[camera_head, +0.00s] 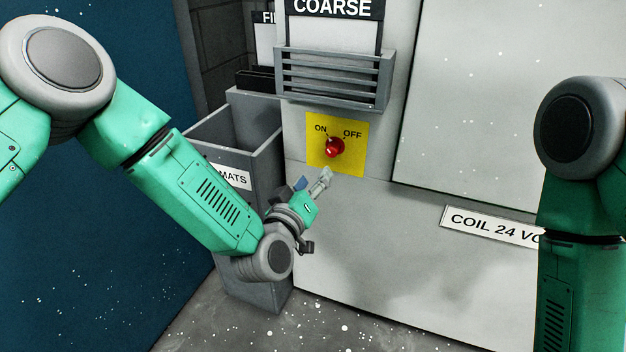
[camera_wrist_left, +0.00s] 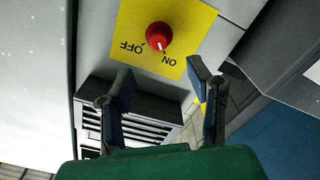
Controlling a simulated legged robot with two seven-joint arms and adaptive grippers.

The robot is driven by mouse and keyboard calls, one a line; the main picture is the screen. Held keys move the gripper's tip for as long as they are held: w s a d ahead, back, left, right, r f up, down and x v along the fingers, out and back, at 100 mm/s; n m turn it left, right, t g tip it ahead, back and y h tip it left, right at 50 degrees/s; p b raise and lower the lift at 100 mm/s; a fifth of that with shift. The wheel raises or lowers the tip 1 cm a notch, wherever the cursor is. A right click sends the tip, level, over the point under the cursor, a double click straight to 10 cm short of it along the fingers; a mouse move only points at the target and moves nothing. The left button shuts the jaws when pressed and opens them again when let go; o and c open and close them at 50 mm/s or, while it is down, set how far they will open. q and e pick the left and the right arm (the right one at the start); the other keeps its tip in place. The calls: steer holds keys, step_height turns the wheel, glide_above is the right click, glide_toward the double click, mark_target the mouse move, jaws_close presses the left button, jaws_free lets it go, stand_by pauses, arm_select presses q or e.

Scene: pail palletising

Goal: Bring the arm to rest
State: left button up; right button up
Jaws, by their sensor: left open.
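My left gripper (camera_head: 321,183) is in front of the grey cabinet, just below and left of the red knob (camera_head: 334,148) in the head view. The knob sits on a yellow plate (camera_head: 352,167) marked ON and OFF. In the left wrist view, my left gripper (camera_wrist_left: 162,80) has its two fingers spread with nothing between them. The knob (camera_wrist_left: 158,36) is ahead of the fingers and apart from them. A pale mark on it points roughly towards ON. Part of my right arm (camera_head: 580,250) shows at the right; its gripper is out of view.
A grey bin (camera_head: 262,170) labelled MATS stands close beside my left wrist. A slotted grey holder (camera_head: 335,80) under the COARSE sign juts out above the plate. A COIL label (camera_head: 490,226) is on the cabinet's lower front. A blue wall (camera_head: 90,250) is at the left.

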arm_select(q)
steer(key=s+a+f+m+g+y+p, duration=0.1)
steer(key=s+a+f+m+g+p, duration=0.15)
steer(key=s+a+f+g, duration=0.4)
steer(key=s+a+f+m+g+y+p, duration=0.1)
steer(key=s+a+f+g+p, duration=0.2)
steer(key=s+f, duration=0.65)
steer(key=s+a+g+y+p, duration=0.1)
steer(key=s+a+g, duration=0.2)
steer(key=s+a, duration=0.4)
steer(key=s+a+g+y+p, duration=0.2)
steer(key=s+a, duration=0.6)
steer(key=s, duration=0.8)
steer(key=shift+r+g+y, duration=0.15)
steer(key=shift+g+y, duration=0.15)
steer(key=shift+g, duration=0.75)
steer(key=shift+m, duration=0.25)
